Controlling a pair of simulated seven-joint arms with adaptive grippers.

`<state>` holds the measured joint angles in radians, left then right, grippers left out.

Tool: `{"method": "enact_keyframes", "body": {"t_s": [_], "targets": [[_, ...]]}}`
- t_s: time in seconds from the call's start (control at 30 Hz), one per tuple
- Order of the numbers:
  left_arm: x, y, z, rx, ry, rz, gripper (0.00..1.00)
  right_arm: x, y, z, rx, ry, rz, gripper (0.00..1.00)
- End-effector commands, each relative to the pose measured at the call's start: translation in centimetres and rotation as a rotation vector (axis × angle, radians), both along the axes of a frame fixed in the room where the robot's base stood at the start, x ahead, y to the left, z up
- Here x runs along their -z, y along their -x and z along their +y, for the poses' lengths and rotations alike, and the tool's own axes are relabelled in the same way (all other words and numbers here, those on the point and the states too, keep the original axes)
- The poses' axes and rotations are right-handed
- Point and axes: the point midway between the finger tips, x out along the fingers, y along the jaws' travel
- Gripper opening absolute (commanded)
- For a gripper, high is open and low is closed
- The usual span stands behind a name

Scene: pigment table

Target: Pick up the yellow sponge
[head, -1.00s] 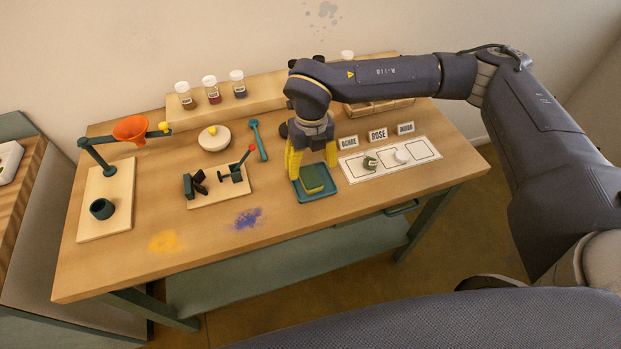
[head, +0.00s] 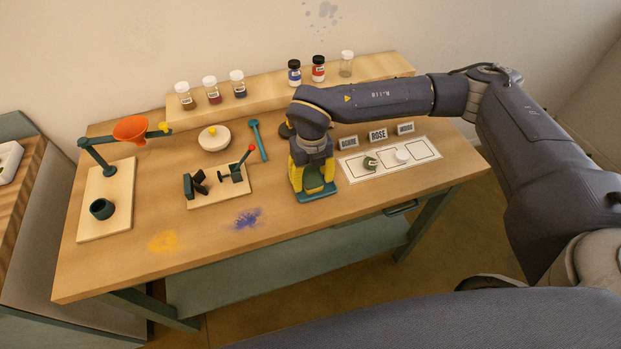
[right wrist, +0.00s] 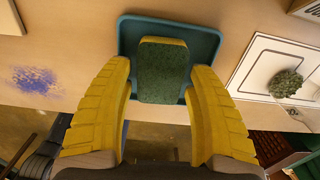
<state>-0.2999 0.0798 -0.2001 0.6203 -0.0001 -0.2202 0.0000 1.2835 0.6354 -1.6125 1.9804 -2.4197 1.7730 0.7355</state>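The sponge (right wrist: 163,72), with a dark green top and a yellowish edge, lies in a teal tray (right wrist: 125,36) in the right wrist view. In the head view the sponge (head: 313,180) is partly hidden under my right gripper, and the tray (head: 316,197) shows around it. My right gripper (right wrist: 160,80) points down over the tray. Its yellow fingers are spread, one on each side of the sponge, with a narrow gap visible beside it. It also shows in the head view (head: 314,185). My left gripper is in neither view.
A white card with a green lump (head: 370,163) lies right of the tray, behind it the label blocks (head: 377,135). A small press stand (head: 222,190) is left of the tray. Pigment jars (head: 294,72) stand on the rear shelf. The front table edge is clear.

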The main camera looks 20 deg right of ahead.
Motion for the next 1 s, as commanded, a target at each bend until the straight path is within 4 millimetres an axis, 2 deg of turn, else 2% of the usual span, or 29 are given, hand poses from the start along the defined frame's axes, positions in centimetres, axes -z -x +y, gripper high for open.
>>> {"method": "enact_keyframes", "body": {"t_s": [0.03, 0.17, 0.67, 0.83, 1.0], "targets": [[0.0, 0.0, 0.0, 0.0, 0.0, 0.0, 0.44, 0.0, 0.0, 0.0, 0.0, 0.0, 0.0, 0.5], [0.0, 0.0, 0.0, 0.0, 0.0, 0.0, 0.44, 0.0, 0.0, 0.0, 0.0, 0.0, 0.0, 0.36], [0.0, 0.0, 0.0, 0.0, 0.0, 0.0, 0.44, -0.4, 0.0, 0.0, 0.0, 0.0, -0.001, 0.35], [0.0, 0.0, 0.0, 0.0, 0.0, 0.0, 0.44, -1.7, 0.0, 0.0, -0.001, -0.001, -0.001, 0.35], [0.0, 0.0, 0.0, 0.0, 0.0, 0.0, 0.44, -4.5, -0.1, 0.0, 0.0, -0.001, -0.003, 0.35]]}}
